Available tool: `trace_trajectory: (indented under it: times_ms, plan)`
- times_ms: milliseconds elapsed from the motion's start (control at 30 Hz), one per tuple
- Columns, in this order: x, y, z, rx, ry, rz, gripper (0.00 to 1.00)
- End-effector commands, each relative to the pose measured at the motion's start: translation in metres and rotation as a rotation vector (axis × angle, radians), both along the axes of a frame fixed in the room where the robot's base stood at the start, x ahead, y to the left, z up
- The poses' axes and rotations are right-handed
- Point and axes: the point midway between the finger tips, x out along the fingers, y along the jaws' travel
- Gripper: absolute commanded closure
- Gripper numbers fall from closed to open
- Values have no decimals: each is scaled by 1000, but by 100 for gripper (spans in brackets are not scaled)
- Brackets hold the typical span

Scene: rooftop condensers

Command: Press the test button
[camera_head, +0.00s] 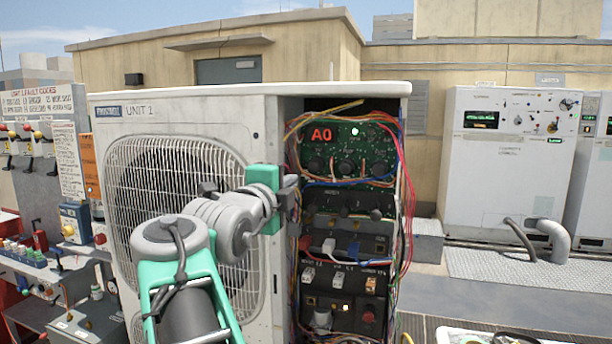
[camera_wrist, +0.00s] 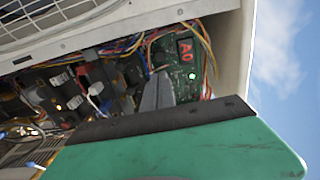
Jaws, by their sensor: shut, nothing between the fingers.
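The board (camera_wrist: 207,86), display (camera_wrist: 186,51) and lit button (camera_wrist: 191,77) also show, rotated, in the wrist view. My gripper (camera_head: 292,190) is at the opening's left edge, lower left of the button. Its grey fingers (camera_wrist: 158,92) are together and empty, apart from the button in the wrist view.
Loose coloured wires (camera_head: 408,190) run down the opening's right side and across its top. Lower panels hold dark knobs, switches and a red button (camera_head: 368,317). A fan grille (camera_head: 165,165) lies left.

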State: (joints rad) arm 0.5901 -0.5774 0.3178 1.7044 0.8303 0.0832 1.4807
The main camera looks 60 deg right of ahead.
Motion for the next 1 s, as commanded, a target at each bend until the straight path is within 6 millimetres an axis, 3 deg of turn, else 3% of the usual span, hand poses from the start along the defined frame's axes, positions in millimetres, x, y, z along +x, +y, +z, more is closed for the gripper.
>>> trace_trajectory:
  times_ms: [167, 633, 800, 1000]
  plan:
    - [2, -21, 1, 2, 5, -5, 100]
    - [18, -118, 2, 4, 5, -1, 100]
    - [21, -134, 1, 2, 3, 2, 100]
    - [22, -137, -1, 2, 3, 3, 100]
